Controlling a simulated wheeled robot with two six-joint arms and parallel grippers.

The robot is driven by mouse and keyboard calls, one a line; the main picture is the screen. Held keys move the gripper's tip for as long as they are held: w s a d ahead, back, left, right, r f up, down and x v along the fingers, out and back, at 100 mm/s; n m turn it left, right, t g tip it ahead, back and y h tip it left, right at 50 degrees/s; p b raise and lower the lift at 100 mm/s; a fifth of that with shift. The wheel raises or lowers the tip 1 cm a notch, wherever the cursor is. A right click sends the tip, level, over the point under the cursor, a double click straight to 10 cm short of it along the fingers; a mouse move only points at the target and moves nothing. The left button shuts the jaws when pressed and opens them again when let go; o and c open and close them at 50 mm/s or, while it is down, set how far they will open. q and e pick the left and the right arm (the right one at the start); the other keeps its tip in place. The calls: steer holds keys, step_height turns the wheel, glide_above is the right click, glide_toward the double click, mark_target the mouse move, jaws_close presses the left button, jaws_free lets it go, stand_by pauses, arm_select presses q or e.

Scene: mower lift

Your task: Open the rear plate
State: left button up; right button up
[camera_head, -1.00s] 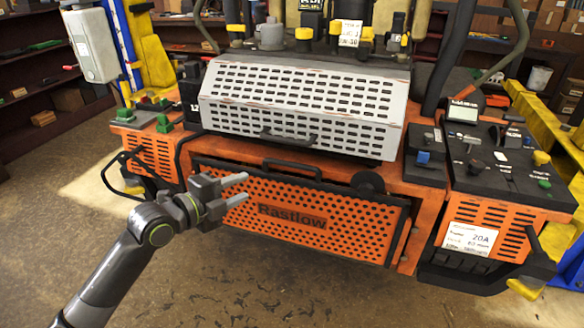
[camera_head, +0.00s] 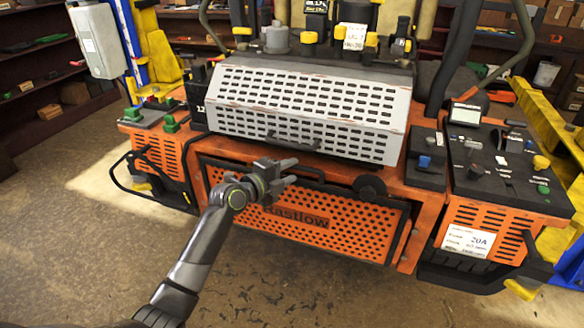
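The orange perforated plate (camera_head: 345,232) marked "Rastlow" sits closed in the rear of the mower, framed in black. Its black bar handle (camera_head: 312,173) runs along the top edge, with the left part hidden behind my gripper. My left gripper (camera_head: 295,170) is open, its two fingers apart and pointing right, in front of the handle's left part. I cannot tell whether the fingers touch the handle. Above, a white perforated cover (camera_head: 310,105) with its own small dark handle (camera_head: 292,142) is also closed. My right gripper is not in view.
A round black knob (camera_head: 370,187) sits right of the plate handle. A control panel (camera_head: 500,160) stands at the right, and a yellow-and-blue lift post (camera_head: 155,50) at the back left. The floor (camera_head: 290,295) in front is clear.

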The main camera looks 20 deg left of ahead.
arm_select(q)
steer(key=shift+x, duration=0.75)
jaws_close()
